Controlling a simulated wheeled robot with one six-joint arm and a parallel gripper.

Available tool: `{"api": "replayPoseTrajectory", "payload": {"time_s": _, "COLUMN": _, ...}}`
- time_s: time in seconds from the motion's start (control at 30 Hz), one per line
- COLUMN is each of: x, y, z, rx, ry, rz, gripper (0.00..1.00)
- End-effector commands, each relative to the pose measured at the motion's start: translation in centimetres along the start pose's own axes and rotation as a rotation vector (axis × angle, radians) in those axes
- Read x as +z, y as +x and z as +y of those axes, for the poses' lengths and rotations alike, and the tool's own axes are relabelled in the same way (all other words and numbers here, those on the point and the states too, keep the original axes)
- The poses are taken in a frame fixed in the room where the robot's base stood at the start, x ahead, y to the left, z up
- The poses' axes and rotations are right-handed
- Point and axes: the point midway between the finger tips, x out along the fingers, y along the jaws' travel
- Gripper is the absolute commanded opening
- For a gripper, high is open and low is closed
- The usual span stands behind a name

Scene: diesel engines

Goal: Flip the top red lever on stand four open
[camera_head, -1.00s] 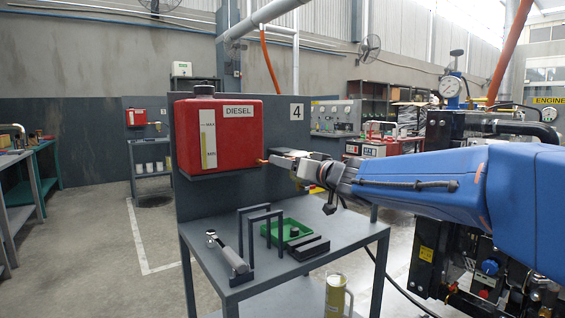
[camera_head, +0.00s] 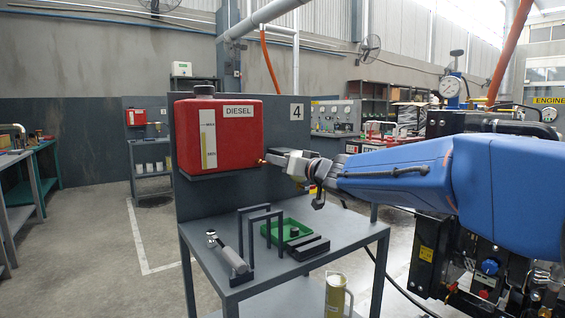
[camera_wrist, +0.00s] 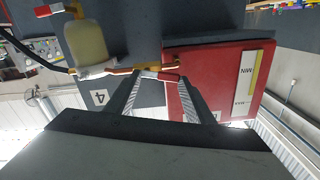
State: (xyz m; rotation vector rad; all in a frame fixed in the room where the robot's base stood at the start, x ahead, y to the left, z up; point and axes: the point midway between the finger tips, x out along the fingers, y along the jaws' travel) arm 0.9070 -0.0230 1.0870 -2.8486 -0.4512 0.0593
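The red diesel tank (camera_head: 218,135) hangs on the stand panel marked 4 (camera_head: 297,112). The wrist view is upside down; there the tank (camera_wrist: 225,80) is at right, with a copper pipe (camera_wrist: 140,70) running from it to a pale filter bowl (camera_wrist: 88,42). A small red and silver lever (camera_wrist: 168,77) lies along the pipe beside the tank. My gripper (camera_wrist: 158,78) is open, with its two fingertips on either side of this lever; contact cannot be told. A second red lever (camera_wrist: 50,10) shows at the top left. In the head view my gripper (camera_head: 272,158) hides the lever.
Below is the stand's grey table (camera_head: 215,268) with a green tray (camera_head: 275,236), dark frames (camera_head: 262,225) and a metal tool (camera_head: 228,255). A jug (camera_head: 336,298) stands lower down. A diesel engine (camera_head: 470,270) stands close on the right.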

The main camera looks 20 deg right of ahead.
Motion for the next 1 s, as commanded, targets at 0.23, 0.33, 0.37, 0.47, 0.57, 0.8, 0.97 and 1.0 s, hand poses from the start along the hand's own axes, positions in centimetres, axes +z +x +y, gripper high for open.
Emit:
{"api": "replayPoseTrajectory", "payload": {"time_s": 0.23, "x": 0.30, "y": -0.01, "z": -0.05, "rx": 0.000, "ry": -0.106, "rz": -0.001, "gripper": 0.26}}
{"api": "replayPoseTrajectory", "payload": {"time_s": 0.33, "x": 0.46, "y": 0.00, "z": -0.06, "rx": 0.000, "ry": -0.175, "rz": 0.000, "gripper": 0.26}}
{"api": "replayPoseTrajectory", "payload": {"time_s": 0.37, "x": 0.50, "y": 0.00, "z": -0.06, "rx": 0.000, "ry": -0.194, "rz": 0.000, "gripper": 0.26}}
{"api": "replayPoseTrajectory", "payload": {"time_s": 0.47, "x": 0.61, "y": 0.00, "z": -0.06, "rx": 0.000, "ry": -0.244, "rz": 0.000, "gripper": 0.26}}
{"api": "replayPoseTrajectory", "payload": {"time_s": 0.57, "x": 0.66, "y": 0.00, "z": -0.07, "rx": 0.000, "ry": -0.270, "rz": 0.000, "gripper": 0.26}}
{"api": "replayPoseTrajectory", "payload": {"time_s": 0.8, "x": 0.67, "y": 0.00, "z": -0.06, "rx": 0.000, "ry": -0.277, "rz": 0.000, "gripper": 0.26}}
{"api": "replayPoseTrajectory", "payload": {"time_s": 0.97, "x": 0.67, "y": 0.00, "z": -0.06, "rx": 0.000, "ry": -0.276, "rz": 0.000, "gripper": 0.67}}
{"api": "replayPoseTrajectory", "payload": {"time_s": 1.0, "x": 0.67, "y": 0.00, "z": -0.06, "rx": 0.000, "ry": -0.276, "rz": 0.000, "gripper": 0.67}}
